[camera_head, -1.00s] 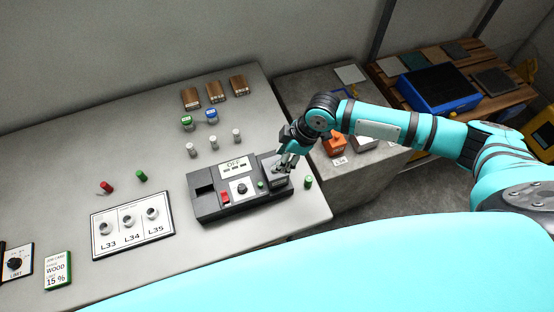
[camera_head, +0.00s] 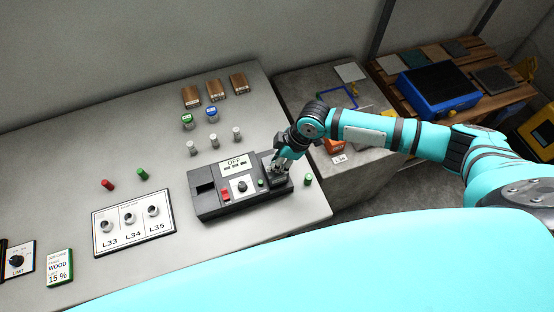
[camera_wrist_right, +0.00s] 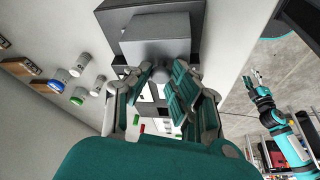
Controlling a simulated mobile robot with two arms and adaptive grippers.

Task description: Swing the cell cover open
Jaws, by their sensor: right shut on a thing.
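The dark grey meter (camera_head: 240,213) lies on the table, with a display reading OFF, a red button and a dial. The cell cover (camera_head: 269,157) is the grey block at its right end, mostly behind my right gripper (camera_head: 279,166). In the right wrist view, the cover's grey box (camera_wrist_right: 155,42) carries a round knob (camera_wrist_right: 160,74). My right gripper (camera_wrist_right: 164,82) is shut on this knob, one finger on each side. My left gripper (camera_wrist_right: 253,79) shows small in the right wrist view, apart from the table, its fingers spread.
Wood blocks (camera_head: 214,90), capped jars (camera_head: 211,115) and white cylinders (camera_head: 213,142) stand behind the meter. A panel marked L33 to L35 (camera_head: 134,243) lies left of it. A side table (camera_head: 295,93) is beyond the right edge.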

